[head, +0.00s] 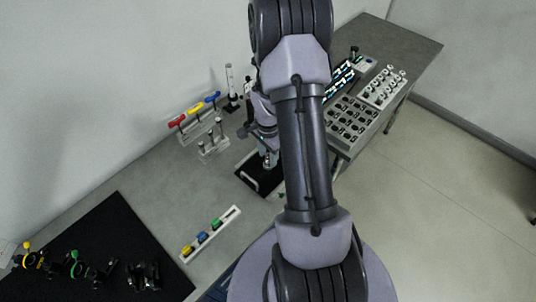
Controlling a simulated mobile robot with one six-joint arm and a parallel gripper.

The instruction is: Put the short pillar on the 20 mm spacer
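My gripper (264,132) is partly hidden behind my own arm, pointing down above a black tray (246,180) with a light handle. A small metallic post-like piece (268,160) shows just under the gripper; I cannot tell whether it is held or stands on the tray. I cannot see whether the fingers are open or shut. A light rack (213,148) with several short upright metal posts stands left of the gripper. I cannot tell for sure which piece is the short pillar or which is the 20 mm spacer.
Red, yellow and blue handled tools (195,108) sit on a stand near the wall. A tall post (230,86) stands behind. A white rail (212,235) holds coloured blocks. A black mat (90,235) carries optical mounts. Grey part trays (352,120) lie right of my arm.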

